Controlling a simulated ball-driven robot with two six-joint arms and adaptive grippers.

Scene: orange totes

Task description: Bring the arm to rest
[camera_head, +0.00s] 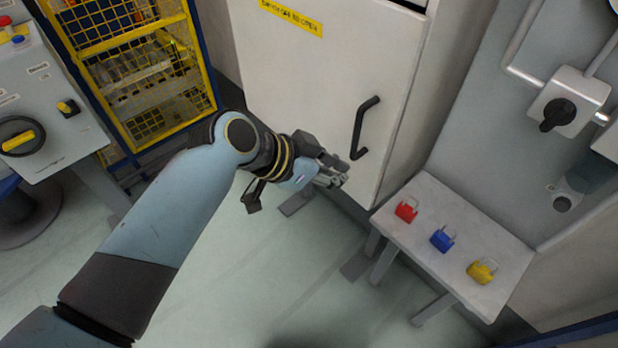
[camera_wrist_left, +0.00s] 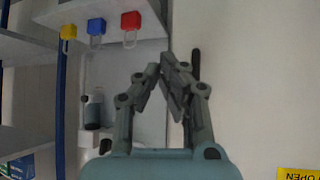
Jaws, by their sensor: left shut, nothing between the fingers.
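My left arm (camera_head: 165,210) reaches in from the lower left in the head view. Its gripper (camera_head: 338,176) is shut and empty, in front of the lower part of a pale cabinet door (camera_head: 320,85). The black door handle (camera_head: 360,130) is just above and to the right of the fingertips. In the left wrist view the gripper's fingers (camera_wrist_left: 172,78) come together at the tips with nothing between them. A dark bar, likely the handle (camera_wrist_left: 196,64), shows just behind them. I cannot tell the exact gap. My right gripper is not in view.
A small bench (camera_head: 445,205) at the right holds a red padlock (camera_head: 405,211), a blue padlock (camera_head: 441,241) and a yellow padlock (camera_head: 481,272). A yellow mesh cage (camera_head: 135,70) and a control panel (camera_head: 45,100) stand at the left. The floor (camera_head: 260,270) is clear below the arm.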

